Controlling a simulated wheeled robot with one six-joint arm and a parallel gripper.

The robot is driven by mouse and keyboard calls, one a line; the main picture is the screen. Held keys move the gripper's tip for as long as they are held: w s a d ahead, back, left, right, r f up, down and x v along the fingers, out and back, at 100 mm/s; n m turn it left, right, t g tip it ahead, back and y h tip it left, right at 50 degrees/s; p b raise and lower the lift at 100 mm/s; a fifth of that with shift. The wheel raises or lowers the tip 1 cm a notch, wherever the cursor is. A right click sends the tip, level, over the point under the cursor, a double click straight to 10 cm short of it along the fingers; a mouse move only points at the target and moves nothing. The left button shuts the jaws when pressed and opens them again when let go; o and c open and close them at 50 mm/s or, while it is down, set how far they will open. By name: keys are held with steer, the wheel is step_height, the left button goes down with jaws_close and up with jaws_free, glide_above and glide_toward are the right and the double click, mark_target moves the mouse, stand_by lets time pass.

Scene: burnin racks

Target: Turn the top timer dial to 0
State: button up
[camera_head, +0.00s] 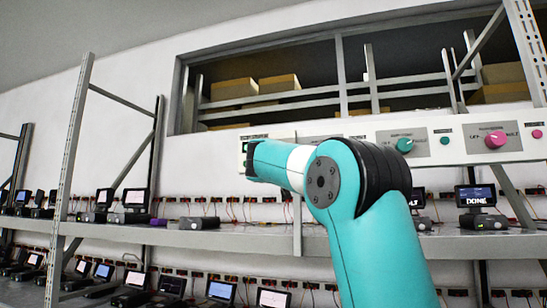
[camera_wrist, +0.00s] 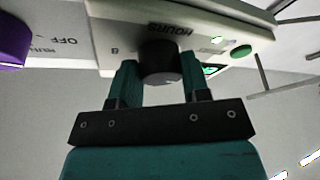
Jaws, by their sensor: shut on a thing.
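In the wrist view a dark round dial (camera_wrist: 159,65) sticks out of a pale panel (camera_wrist: 185,22) that looks upside down. The word HOURS and a mark like an 8 are printed beside the dial. My gripper (camera_wrist: 160,80) has one teal finger on each side of the dial and is shut on it. The dial's pointer and exact setting cannot be made out. In the head view my arm reaches to the left part of the long control panel (camera_head: 460,145), and the dial is hidden behind it.
A purple knob (camera_wrist: 12,40) sits left of the dial in the wrist view, a green button (camera_wrist: 241,52) to its right. In the head view, teal (camera_head: 405,145) and pink (camera_head: 495,139) knobs sit right of my arm. A shelf (camera_head: 180,237) with several devices runs below.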

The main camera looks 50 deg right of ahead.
steer(key=shift+n, duration=0.7)
steer(key=o, duration=0.9)
steer(key=b+v, duration=0.9)
steer(key=v, duration=0.8)
steer(key=shift+s+b, duration=0.35)
steer(key=shift+t+y, duration=0.3)
